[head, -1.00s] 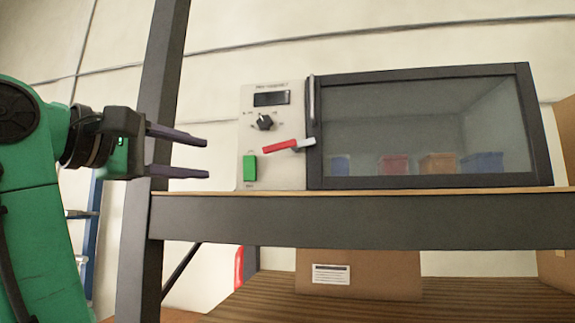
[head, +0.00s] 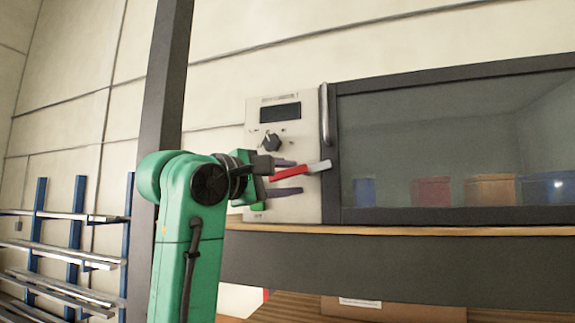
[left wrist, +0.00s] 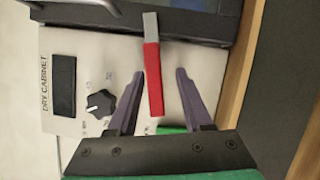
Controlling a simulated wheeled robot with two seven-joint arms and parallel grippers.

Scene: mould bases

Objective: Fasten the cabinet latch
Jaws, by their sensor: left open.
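The dry cabinet (head: 283,180) has a glass door (head: 440,130) that looks closed, with a vertical handle (head: 325,115) at its left edge. The latch lever (head: 292,173) has a red grip and a grey tip; it slants slightly up to the right, the tip reaching the door frame. My left gripper (head: 295,177) is open at the lever. In the left wrist view the red lever (left wrist: 153,80) lies between the two open fingers (left wrist: 160,85), with a gap on each side. The right gripper is not in view.
A black knob (head: 271,142), a dark display (head: 280,112) and a green button (head: 258,207) are on the panel close to my gripper. A dark shelf post (head: 168,80) stands left of the cabinet. Coloured bins (head: 430,190) show behind the glass.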

